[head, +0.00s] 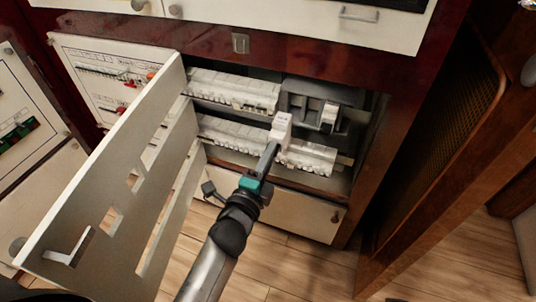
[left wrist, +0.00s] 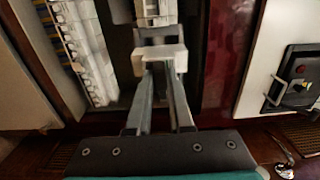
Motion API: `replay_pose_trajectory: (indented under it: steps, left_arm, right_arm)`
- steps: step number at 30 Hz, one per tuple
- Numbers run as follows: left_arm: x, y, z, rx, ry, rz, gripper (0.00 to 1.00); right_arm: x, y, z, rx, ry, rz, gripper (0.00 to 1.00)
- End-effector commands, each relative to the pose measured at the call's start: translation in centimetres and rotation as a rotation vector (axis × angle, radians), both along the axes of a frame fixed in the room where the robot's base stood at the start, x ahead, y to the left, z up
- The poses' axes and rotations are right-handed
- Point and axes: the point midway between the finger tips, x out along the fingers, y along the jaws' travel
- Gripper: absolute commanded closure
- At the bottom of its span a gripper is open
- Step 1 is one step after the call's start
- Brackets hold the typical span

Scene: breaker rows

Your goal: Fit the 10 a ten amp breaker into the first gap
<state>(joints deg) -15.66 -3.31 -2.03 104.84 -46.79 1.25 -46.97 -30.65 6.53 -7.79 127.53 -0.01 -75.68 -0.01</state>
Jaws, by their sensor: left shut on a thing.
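My left gripper (head: 272,150) reaches up to the open breaker cabinet, shut on a small white breaker (head: 282,125). In the left wrist view the fingers (left wrist: 163,75) close on the sides of this breaker (left wrist: 160,54). Its printing is too small to read. It is in front of the lower breaker row (head: 228,131), where that row breaks off before the right-hand group (head: 308,157). The gap there is largely hidden behind the breaker and fingers. I cannot tell whether the breaker touches the rail. My right gripper is not in view.
The cabinet's slotted door (head: 125,185) hangs open at the left, close to my arm. A wooden side panel (head: 433,165) stands right.

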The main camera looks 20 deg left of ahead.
Motion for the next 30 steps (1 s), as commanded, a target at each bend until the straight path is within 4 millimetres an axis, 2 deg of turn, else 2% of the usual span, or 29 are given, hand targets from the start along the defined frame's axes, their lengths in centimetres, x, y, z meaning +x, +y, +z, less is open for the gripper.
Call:
replay_pose_trajectory:
  steps: [8, 21, 30]
  left_arm:
    - [0.2, 0.0, 0.2, -0.001, -0.004, -0.001, 1.00]
    - [4.2, -0.2, 0.1, -0.001, -0.005, -0.002, 1.00]
    - [5.7, -0.2, 0.1, -0.001, -0.003, -0.002, 1.00]
  right_arm:
    - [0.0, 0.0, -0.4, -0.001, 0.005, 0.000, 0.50]
    - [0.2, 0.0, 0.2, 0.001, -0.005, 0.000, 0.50]
    - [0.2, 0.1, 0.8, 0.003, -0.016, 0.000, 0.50]
